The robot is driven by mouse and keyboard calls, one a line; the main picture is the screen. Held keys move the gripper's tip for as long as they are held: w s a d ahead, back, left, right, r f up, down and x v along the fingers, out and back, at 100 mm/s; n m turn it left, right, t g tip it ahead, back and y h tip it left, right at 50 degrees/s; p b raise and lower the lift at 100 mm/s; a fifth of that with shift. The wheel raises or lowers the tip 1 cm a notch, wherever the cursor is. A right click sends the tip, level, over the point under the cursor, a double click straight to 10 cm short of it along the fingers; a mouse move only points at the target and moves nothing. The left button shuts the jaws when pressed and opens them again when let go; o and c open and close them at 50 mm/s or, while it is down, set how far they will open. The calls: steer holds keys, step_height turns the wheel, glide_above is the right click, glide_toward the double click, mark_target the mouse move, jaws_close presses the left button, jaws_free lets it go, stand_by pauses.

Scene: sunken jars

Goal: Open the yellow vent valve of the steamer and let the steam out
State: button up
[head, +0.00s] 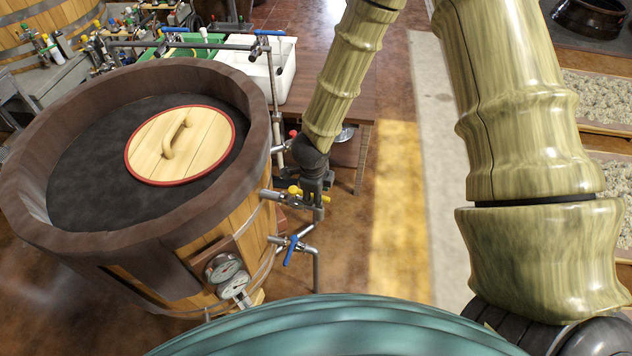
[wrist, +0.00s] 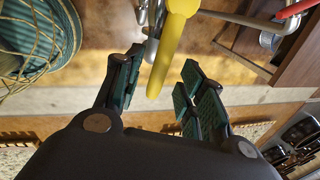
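The steamer (head: 190,240) is a large round wooden tub with a dark brown rim, at the left in the head view. The yellow vent valve (head: 295,191) sits on a metal pipe at its right side. In the wrist view its yellow lever (wrist: 168,55) lies between my two fingers, pointing toward the palm. My gripper (head: 315,188) is at the valve in the head view, partly hidden by the pipework. In the wrist view my gripper (wrist: 160,72) is open, with gaps visible beside the lever. Contact with the lever cannot be told. No clear steam shows.
A round wooden lid (head: 180,145) with a red rim lies on the tub's dark top. A blue-handled valve (head: 291,250) is below the yellow one, a red handle (head: 293,133) above. Two gauges (head: 226,270) face front.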

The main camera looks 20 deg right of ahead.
step_height(320, 180, up, 11)
steer(key=s+a, duration=0.1)
steer(key=shift+s+a, duration=0.2)
steer(key=shift+s, duration=0.2)
stand_by(0.6)
steer(key=s+d+f+n+b, duration=0.1)
steer(key=s+d+f+n, duration=0.1)
steer(key=s+f+n, duration=0.8)
steer(key=s+d+f+n+b, duration=0.25)
steer(key=s+f+n, duration=0.5)
steer(key=f, duration=0.55)
steer(key=s+a+f+n+g+y, duration=0.1)
steer(key=s+a+f+n, duration=0.1)
steer(key=s+f+n, duration=0.3)
steer(key=s+n, duration=0.3)
steer(key=s, duration=0.1)
steer(key=shift+s+f+g, duration=0.4)
steer(key=shift+c, duration=0.5)
